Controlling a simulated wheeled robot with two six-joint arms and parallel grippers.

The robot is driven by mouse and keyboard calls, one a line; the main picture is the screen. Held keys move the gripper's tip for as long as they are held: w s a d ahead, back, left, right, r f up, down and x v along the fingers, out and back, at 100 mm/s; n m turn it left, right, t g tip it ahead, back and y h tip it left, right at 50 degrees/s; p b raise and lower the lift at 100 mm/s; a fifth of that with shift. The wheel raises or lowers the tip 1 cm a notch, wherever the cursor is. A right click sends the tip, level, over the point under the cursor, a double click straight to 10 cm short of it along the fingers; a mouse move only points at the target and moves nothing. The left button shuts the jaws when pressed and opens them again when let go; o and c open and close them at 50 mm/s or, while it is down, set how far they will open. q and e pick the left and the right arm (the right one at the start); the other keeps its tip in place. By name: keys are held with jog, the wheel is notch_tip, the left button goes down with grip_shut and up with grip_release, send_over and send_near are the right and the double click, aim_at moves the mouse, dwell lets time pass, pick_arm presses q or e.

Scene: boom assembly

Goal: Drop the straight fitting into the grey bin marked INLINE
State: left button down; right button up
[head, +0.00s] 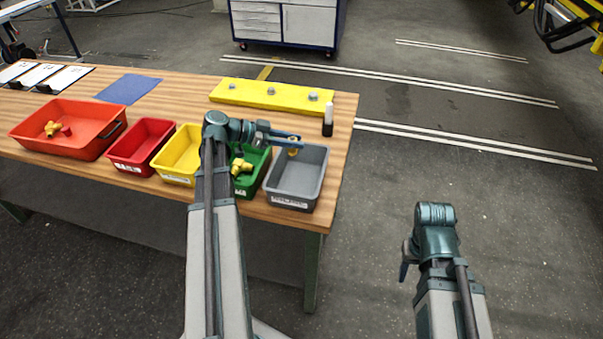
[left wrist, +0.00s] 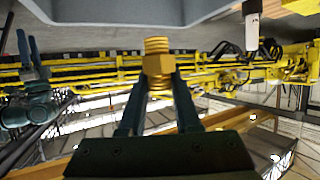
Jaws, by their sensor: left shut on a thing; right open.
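The brass straight fitting (head: 293,151) is held between the fingertips of my left gripper (head: 297,139). In the left wrist view the threaded fitting (left wrist: 158,62) stands out past the two dark fingers (left wrist: 158,95). The grey bin (head: 291,204) stands at the table's right end, with a white label on its front too small to read. In the head view the fitting appears over the back part of this bin's opening, and the bin looks empty. My right gripper (head: 405,268) is off to the right, away from the table, its fingers mostly hidden.
A green bin (head: 245,190) with a brass fitting (head: 241,166) stands left of the grey bin. Further left are a yellow bin (head: 174,180), a red bin (head: 132,164) and an orange tray (head: 85,150) holding fittings. A yellow board (head: 265,97) and a dark bottle (head: 328,122) stand behind.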

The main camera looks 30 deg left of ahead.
pick_arm(q)
notch_tip(320, 180, down, 6)
jog(key=b, duration=0.6)
jog(key=c, duration=0.5)
grip_release()
jog(key=p+v, duration=0.4)
jog(key=v, duration=0.8)
jog(key=shift+s+a+r+p, duration=0.1)
jog(key=shift+a+r+p, duration=0.1)
jog(key=shift+p, duration=0.15)
jog(key=shift+s+a+r, duration=0.1)
jog(key=shift+s+a, duration=0.3)
